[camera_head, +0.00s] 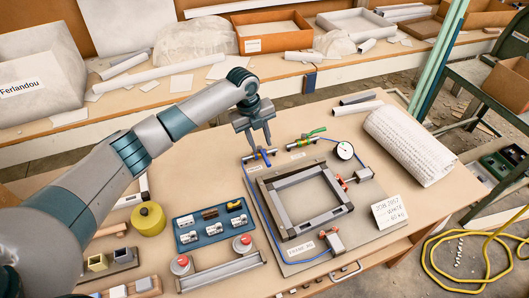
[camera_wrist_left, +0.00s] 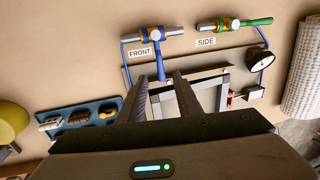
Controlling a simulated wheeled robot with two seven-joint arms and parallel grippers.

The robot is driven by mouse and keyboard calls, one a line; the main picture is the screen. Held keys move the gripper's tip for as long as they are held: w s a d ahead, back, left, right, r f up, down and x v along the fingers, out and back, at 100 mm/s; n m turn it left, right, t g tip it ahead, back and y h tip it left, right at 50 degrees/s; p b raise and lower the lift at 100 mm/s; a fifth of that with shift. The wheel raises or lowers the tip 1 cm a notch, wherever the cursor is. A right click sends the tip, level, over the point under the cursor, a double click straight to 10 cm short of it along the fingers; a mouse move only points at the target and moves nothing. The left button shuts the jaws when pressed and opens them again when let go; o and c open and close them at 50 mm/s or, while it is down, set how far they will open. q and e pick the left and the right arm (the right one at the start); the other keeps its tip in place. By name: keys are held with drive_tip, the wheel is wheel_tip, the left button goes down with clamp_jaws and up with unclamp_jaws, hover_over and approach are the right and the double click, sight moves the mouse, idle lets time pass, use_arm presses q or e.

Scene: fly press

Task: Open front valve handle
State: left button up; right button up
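The front valve is a grey pipe piece with a brass body (camera_wrist_left: 158,34) and a blue handle (camera_wrist_left: 161,66), beside the "FRONT" label (camera_wrist_left: 139,53). The handle stands across its pipe. In the head view the blue handle (camera_head: 266,159) is at the board's upper left. My left gripper (camera_head: 260,146) is open above this valve, fingers pointing down. In the left wrist view the handle's free end appears between my left fingertips (camera_wrist_left: 162,78); I see no clear contact. My right gripper is not in view.
The side valve's green handle (camera_wrist_left: 258,21) lies along its pipe, close right. A grey frame (camera_head: 262,200), gauge (camera_head: 344,151) and red-handled clamps sit on the board. A blue tray (camera_head: 191,241) and yellow round object (camera_head: 148,219) lie left; a white roll (camera_head: 410,147) lies right.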

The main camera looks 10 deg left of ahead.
sight(265, 158)
use_arm(q)
drive_tip(key=f, duration=0.2)
drive_tip(key=f+p, duration=0.1)
drive_tip(key=f, duration=0.1)
drive_tip(key=d+f, duration=0.1)
drive_tip(key=f, duration=0.1)
drive_tip(key=shift+w+f, duration=0.15)
drive_tip(key=shift+w, duration=0.2)
drive_tip(key=shift+d+f, duration=0.1)
drive_tip(key=shift+f, duration=0.5)
clamp_jaws()
